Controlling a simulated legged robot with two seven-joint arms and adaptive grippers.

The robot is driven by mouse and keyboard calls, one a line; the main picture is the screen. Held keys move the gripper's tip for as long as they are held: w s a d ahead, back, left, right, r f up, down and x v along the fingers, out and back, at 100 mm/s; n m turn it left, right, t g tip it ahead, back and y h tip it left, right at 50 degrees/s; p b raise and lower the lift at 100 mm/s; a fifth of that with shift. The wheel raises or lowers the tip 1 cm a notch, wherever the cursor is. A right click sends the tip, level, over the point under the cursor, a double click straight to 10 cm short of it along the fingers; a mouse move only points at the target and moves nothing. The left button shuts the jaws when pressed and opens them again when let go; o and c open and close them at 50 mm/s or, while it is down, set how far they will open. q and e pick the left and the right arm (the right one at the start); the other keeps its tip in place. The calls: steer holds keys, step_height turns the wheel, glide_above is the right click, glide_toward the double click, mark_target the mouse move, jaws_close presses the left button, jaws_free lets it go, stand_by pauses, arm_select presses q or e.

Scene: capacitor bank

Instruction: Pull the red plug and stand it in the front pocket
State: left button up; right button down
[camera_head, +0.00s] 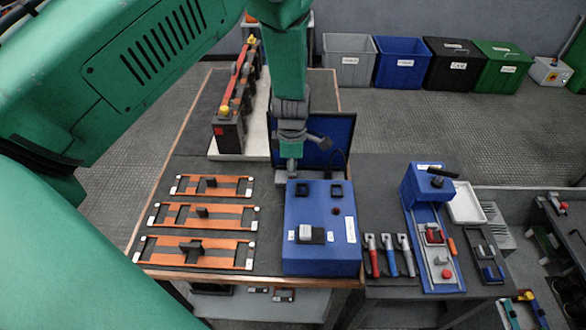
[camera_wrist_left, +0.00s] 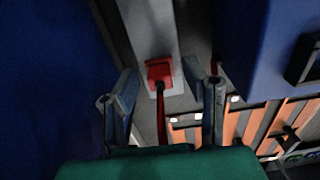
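The red plug (camera_wrist_left: 159,71) sits on a light grey strip in the left wrist view, with a red cable trailing from it toward the gripper. My left gripper (camera_wrist_left: 162,80) is open, one finger on each side of the plug in that view; I see no contact. In the head view my left gripper (camera_head: 293,168) points down behind the blue box (camera_head: 320,262), in front of a dark blue panel (camera_head: 341,128). The plug is hidden there. I cannot make out which part is the front pocket. My right gripper is not in view.
Orange-framed racks (camera_head: 198,251) lie left of the blue box. Red, blue and grey-handled tools (camera_head: 390,262) and a blue fixture (camera_head: 428,190) stand to its right. A black unit with a red strip (camera_head: 228,130) is behind, left of the arm. Bins (camera_head: 400,65) line the wall.

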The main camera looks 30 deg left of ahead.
arm_select(q)
steer(key=shift+p, duration=0.3)
stand_by(0.4)
steer(key=shift+c, duration=0.4)
jaws_close()
steer(key=shift+r, duration=0.15)
steer(key=shift+r+p, duration=2.55)
steer(key=shift+r, duration=0.35)
